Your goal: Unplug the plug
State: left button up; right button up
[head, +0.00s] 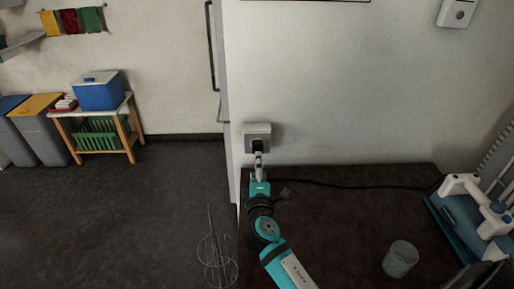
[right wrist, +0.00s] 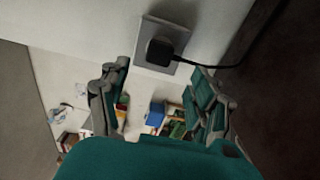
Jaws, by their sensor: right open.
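The black plug (right wrist: 163,50) sits in a pale square wall socket (right wrist: 181,33), and its cable leaves to the right in the right wrist view. In the head view the socket (head: 257,128) is low on the wall, with the dark plug (head: 258,145) partly hidden behind my gripper. My right gripper (head: 259,158) is just in front of the plug. In the right wrist view the fingers of my right gripper (right wrist: 160,70) are apart, with nothing held between them. The plug shows just beyond the gap between the fingertips. My left gripper is not in view.
A dark counter (head: 350,225) lies below the socket, with the black cable (head: 365,186) along its back. A clear glass (head: 400,259) and a white object (head: 470,190) stand to the right. A wire rack (head: 216,255) is left of the arm.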

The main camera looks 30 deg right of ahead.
aim_at(258, 150)
jog(key=b+x, duration=0.1)
jog(key=x, duration=0.6)
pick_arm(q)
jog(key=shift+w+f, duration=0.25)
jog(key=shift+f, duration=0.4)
pick_arm(e)
jog(key=shift+w+d, duration=0.35)
jog(key=shift+w, duration=0.3)
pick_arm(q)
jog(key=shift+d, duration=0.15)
pick_arm(e)
jog(key=shift+c, duration=0.2)
jog(key=shift+r, duration=0.1)
grip_shut()
jog(key=shift+s, duration=0.1)
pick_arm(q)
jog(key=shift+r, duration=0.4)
pick_arm(e)
jog(key=shift+v, duration=2.9)
